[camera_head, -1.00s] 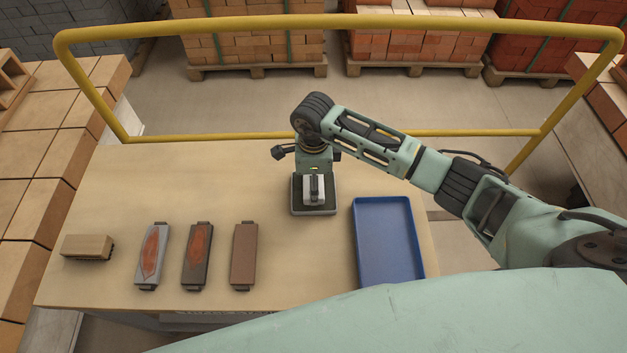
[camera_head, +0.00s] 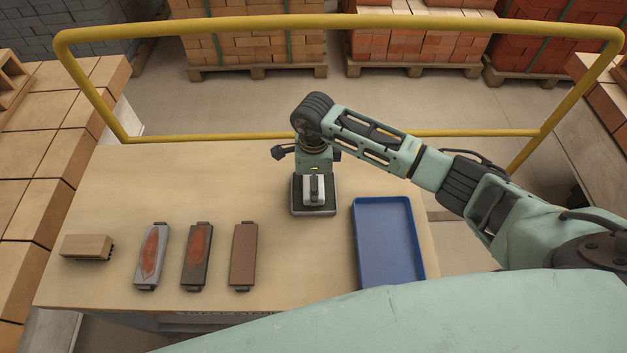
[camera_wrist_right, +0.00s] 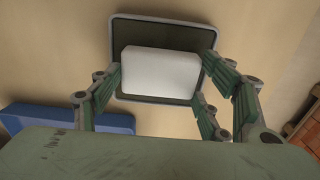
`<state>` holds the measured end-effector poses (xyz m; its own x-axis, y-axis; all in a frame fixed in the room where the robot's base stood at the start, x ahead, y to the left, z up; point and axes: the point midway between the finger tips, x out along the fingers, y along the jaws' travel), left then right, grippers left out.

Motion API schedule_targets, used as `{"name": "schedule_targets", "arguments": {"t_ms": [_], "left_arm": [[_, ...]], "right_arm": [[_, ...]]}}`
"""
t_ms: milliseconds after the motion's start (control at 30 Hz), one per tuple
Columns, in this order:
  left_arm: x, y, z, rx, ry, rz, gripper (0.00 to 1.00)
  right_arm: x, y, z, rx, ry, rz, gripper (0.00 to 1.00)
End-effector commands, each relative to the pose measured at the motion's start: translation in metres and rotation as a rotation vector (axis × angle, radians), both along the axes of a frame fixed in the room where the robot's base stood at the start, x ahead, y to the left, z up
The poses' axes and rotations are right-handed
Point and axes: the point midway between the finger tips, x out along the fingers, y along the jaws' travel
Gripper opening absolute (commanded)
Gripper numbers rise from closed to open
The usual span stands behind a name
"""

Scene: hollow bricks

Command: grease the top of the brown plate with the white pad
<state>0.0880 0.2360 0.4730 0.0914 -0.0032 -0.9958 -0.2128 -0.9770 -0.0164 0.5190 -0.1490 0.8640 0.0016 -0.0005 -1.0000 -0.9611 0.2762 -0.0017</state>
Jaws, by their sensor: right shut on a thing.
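The brown plate (camera_head: 243,255) lies flat on the table, rightmost in a row of three plates, with a plain top. The white pad (camera_wrist_right: 160,72) is in my right gripper (camera_head: 314,186), which is shut on it from above. The pad is at a dark tray with a grey rim (camera_head: 314,211), right of and behind the brown plate. The wrist view shows the fingers at both sides of the pad, with the tray behind it. I cannot tell whether the pad touches the tray floor. My left gripper is not in view.
A grey plate (camera_head: 151,256) and a dark plate (camera_head: 196,256), both with reddish patches, lie left of the brown plate. A wooden-backed block (camera_head: 86,247) lies far left. An empty blue tray (camera_head: 387,240) is at right. A yellow rail (camera_head: 340,21) stands behind the table.

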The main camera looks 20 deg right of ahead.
Motion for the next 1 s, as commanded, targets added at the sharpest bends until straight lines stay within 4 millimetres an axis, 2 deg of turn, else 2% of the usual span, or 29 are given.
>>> {"name": "schedule_targets", "arguments": {"t_ms": [167,800,1000], "left_arm": [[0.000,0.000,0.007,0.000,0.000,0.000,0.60],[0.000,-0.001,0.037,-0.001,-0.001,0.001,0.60],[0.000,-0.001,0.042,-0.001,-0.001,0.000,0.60]], "right_arm": [[-0.001,0.000,0.008,-0.001,0.003,0.001,0.49],[0.000,0.000,0.061,-0.001,0.001,0.001,0.49],[-0.001,0.000,0.070,-0.001,0.001,0.000,0.49]]}}
